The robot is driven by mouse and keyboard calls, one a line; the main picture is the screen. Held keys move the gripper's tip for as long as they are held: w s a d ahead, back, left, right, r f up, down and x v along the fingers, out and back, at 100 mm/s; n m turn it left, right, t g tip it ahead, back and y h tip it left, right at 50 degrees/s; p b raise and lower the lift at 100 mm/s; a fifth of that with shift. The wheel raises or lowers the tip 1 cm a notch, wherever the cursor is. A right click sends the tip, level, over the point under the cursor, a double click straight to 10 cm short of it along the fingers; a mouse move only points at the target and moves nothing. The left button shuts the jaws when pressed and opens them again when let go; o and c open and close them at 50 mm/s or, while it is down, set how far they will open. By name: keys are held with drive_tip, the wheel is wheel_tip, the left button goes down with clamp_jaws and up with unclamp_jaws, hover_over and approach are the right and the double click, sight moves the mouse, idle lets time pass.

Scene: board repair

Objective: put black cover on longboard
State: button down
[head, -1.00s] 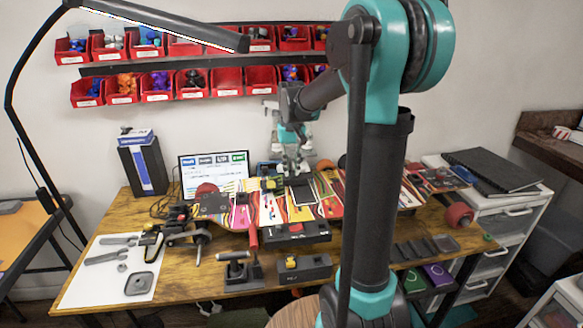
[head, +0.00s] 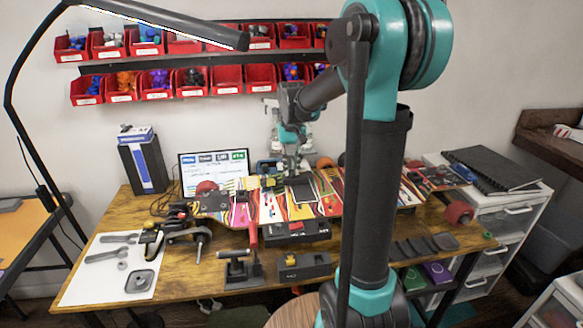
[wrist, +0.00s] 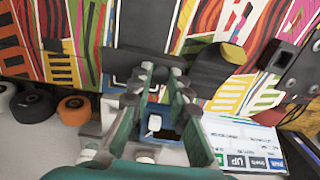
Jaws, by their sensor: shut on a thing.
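The longboard (head: 262,208), with a bright multicoloured pattern, lies across the workbench; its pattern fills the top of the wrist view (wrist: 245,28). My gripper (head: 293,166) is above the middle of the board's back edge, its fingers pointing down. In the wrist view my gripper (wrist: 160,72) is shut on the black cover (wrist: 126,62), a flat dark plate at the fingertips. The cover also shows in the head view (head: 304,190), over the middle of the board. I cannot tell whether it touches the board. Its gripped edge is partly hidden by the fingers.
A lit screen (head: 218,165) stands behind the board on the left. Red wheels (head: 459,213) and clamps flank the board. A black block (head: 304,265) and a stand (head: 239,268) sit in front. Dark pads (head: 424,245) lie at right.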

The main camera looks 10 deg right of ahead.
drive_tip(key=shift+f, duration=0.25)
drive_tip(key=c, duration=1.4)
unclamp_jaws()
drive_tip(key=shift+c, duration=0.8)
drive_tip(key=shift+r, duration=3.75)
